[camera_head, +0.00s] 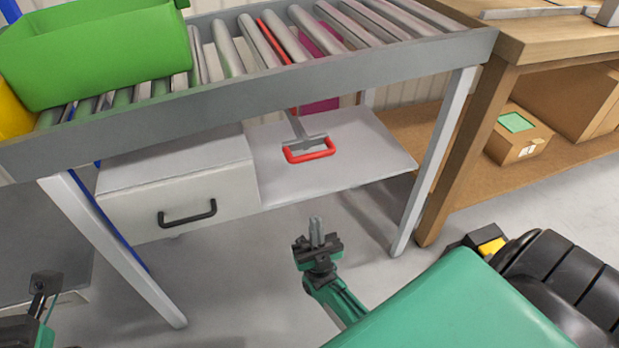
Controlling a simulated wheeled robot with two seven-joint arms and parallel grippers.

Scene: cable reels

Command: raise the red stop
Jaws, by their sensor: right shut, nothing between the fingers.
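A thin red bar (275,42), which looks like the red stop, lies between the rollers of the conveyor (340,55). Below the conveyor's front rail, a grey lever ends in a red loop handle (309,156) above the white shelf; its upper end is hidden behind the rail. My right gripper (316,232) is shut and empty, pointing up the picture, in front of the shelf and below the handle in the picture, apart from it. My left gripper (44,284) is at the lower left edge, small and dark, far from the handle.
A green bin (95,52) stands on the rollers at the left. A drawer unit (180,190) with a black handle sits left of the red handle. The conveyor's legs (432,165) flank the open front. A wooden bench (545,40) with cardboard boxes stands at the right.

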